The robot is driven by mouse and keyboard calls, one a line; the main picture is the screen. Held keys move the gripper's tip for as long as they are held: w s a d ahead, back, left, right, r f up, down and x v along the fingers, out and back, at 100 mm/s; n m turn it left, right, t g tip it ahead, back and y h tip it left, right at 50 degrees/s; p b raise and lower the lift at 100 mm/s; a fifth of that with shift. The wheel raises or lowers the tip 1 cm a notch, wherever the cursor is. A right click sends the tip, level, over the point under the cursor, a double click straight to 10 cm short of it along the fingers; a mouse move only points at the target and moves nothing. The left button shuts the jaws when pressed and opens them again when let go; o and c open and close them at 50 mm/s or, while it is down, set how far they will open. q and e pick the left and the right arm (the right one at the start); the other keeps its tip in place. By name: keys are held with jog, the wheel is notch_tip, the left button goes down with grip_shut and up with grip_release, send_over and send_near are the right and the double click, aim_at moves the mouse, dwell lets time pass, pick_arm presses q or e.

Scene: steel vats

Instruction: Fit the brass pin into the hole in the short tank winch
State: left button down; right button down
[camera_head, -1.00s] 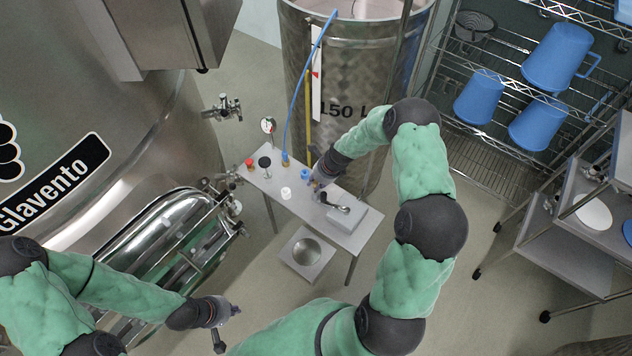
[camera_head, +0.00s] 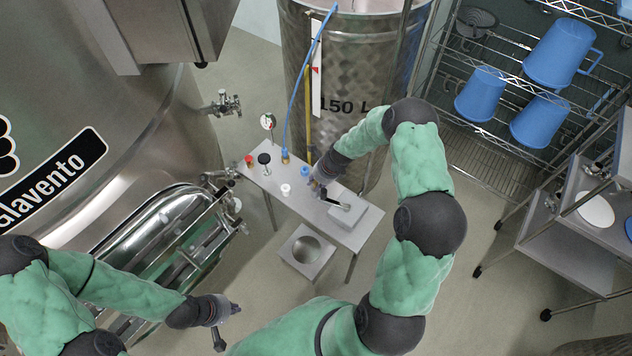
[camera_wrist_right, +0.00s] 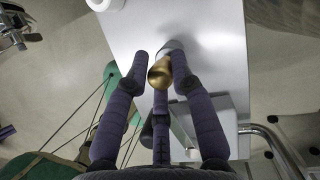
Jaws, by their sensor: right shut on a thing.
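The brass pin (camera_wrist_right: 160,72) shows as a rounded brass end between the fingers of my right gripper (camera_wrist_right: 162,62) in the right wrist view. The gripper is shut on it, above the small table. In the head view my right gripper (camera_head: 318,187) is at the table's far edge, and the pin cannot be made out there. A grey box with a dark handle (camera_head: 349,214), which looks like the winch, stands just right of that gripper; its hole is not visible. My left gripper (camera_head: 234,308) hangs at lower left, apart from the table; its finger opening is unclear.
The narrow table (camera_head: 280,205) bears a red knob (camera_head: 249,160), black knob (camera_head: 264,159), white cap (camera_head: 286,189) and blue cap (camera_head: 305,172). A steel 150 L vat (camera_head: 345,80) stands behind. Wire shelves with blue jugs (camera_head: 563,55) are at right.

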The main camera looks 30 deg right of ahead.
jog(key=shift+f, duration=0.45)
jog(key=c, duration=1.1)
grip_release()
jog(key=shift+o, duration=0.6)
jog(key=shift+s, duration=0.1)
jog(key=v, duration=1.2)
jog(key=shift+w, duration=0.25)
jog(key=shift+r, duration=0.1)
